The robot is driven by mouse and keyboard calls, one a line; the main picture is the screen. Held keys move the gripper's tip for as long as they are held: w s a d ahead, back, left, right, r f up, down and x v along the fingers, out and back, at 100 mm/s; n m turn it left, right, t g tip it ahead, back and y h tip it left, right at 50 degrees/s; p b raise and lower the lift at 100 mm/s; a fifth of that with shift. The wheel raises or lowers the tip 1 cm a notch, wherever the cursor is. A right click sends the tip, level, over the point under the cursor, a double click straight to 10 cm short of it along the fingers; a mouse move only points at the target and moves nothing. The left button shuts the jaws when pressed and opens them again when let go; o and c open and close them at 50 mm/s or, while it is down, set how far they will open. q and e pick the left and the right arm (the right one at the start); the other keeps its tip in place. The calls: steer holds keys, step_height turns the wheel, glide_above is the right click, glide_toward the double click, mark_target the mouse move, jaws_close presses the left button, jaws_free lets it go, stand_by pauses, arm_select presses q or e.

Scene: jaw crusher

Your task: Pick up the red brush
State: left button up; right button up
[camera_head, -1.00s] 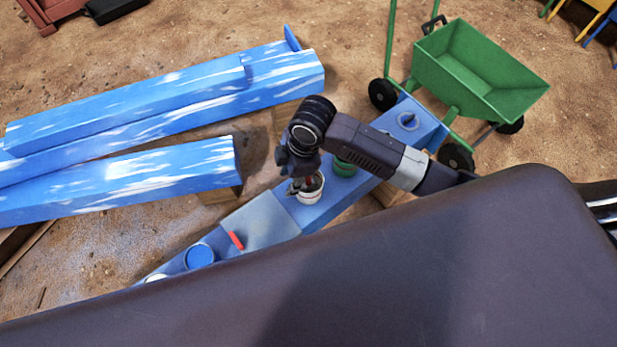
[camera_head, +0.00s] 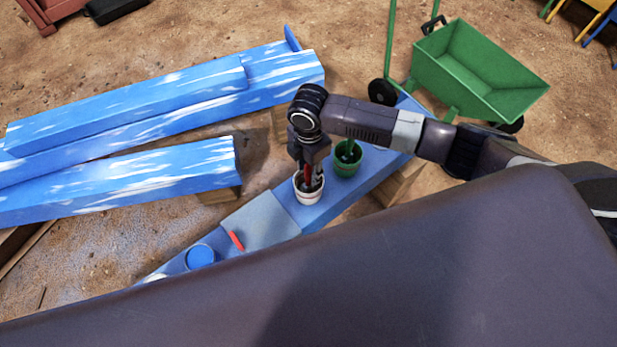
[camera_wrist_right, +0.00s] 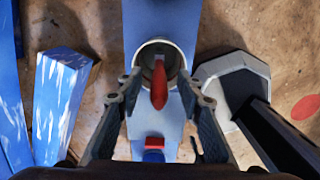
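The red brush stands upright in a white pot (camera_head: 309,197) on a blue bench (camera_head: 330,203). Its red handle (camera_wrist_right: 159,85) rises toward the camera in the right wrist view, where the pot (camera_wrist_right: 146,53) shows from above. My right gripper (camera_head: 311,181) points down over the pot, and its fingers largely cover the brush in the head view. In the right wrist view the gripper (camera_wrist_right: 162,92) is open, with one finger on each side of the handle and gaps visible. My left gripper is in neither view.
A green pot (camera_head: 347,160) stands close by on the bench. A grey sheet with a small red item (camera_head: 237,240) and a blue pot (camera_head: 200,256) lie to the left. Blue-white beams (camera_head: 130,180) and a green wheelbarrow (camera_head: 480,75) stand beyond.

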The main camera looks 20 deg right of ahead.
steer(key=shift+w+f, duration=0.1)
steer(key=shift+f, duration=0.7)
jaws_close()
steer(key=shift+r, duration=0.1)
